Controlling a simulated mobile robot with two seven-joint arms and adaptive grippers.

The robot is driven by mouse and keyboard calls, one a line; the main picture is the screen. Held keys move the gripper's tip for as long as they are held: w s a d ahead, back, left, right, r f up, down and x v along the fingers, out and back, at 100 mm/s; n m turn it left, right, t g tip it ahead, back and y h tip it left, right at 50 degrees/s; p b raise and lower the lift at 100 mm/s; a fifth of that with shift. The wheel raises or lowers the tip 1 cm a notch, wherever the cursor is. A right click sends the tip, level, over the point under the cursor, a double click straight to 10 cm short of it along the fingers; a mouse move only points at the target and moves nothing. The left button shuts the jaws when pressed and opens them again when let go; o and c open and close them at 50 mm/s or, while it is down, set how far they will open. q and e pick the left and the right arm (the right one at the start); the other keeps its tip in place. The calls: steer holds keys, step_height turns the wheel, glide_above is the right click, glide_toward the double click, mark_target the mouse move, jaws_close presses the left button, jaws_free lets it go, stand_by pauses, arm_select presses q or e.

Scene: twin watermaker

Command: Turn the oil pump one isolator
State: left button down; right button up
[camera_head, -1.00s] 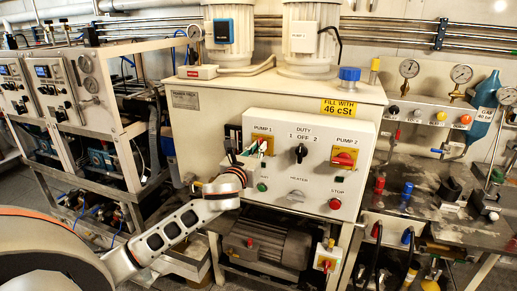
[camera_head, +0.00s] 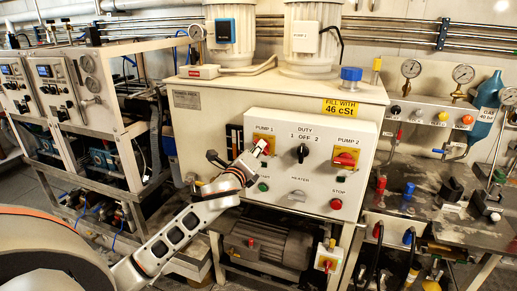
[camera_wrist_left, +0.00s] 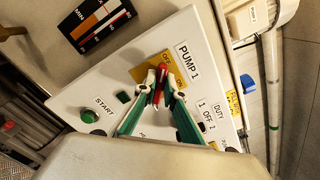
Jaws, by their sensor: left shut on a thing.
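The pump 1 isolator (camera_head: 262,138) is a red handle on a yellow plate at the upper left of the white control panel, under the PUMP 1 label. My left gripper (camera_head: 259,147) reaches up to it from the lower left and covers much of it. In the left wrist view, the isolator's red handle (camera_wrist_left: 158,87) sits between the two fingertips of my left gripper (camera_wrist_left: 157,86), which is shut on it. The yellow plate shows behind the tips. My right gripper is out of view.
The white control panel (camera_head: 318,160) also carries the black duty switch (camera_head: 302,152), the pump 2 isolator (camera_head: 345,158), a green start button (camera_head: 263,187) and a red stop button (camera_head: 335,204). A motor (camera_head: 268,245) lies below the panel.

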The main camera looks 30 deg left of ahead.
arm_select(q)
steer(key=shift+a+f+n, duration=0.1)
steer(key=shift+f+n, duration=0.05)
steer(key=shift+n, duration=1.9)
steer(key=shift+f+n, duration=0.15)
steer(key=shift+n, duration=1.9)
steer(key=c, duration=2.1)
jaws_free()
steer(key=shift+c, duration=0.2)
steer(key=v, duration=1.2)
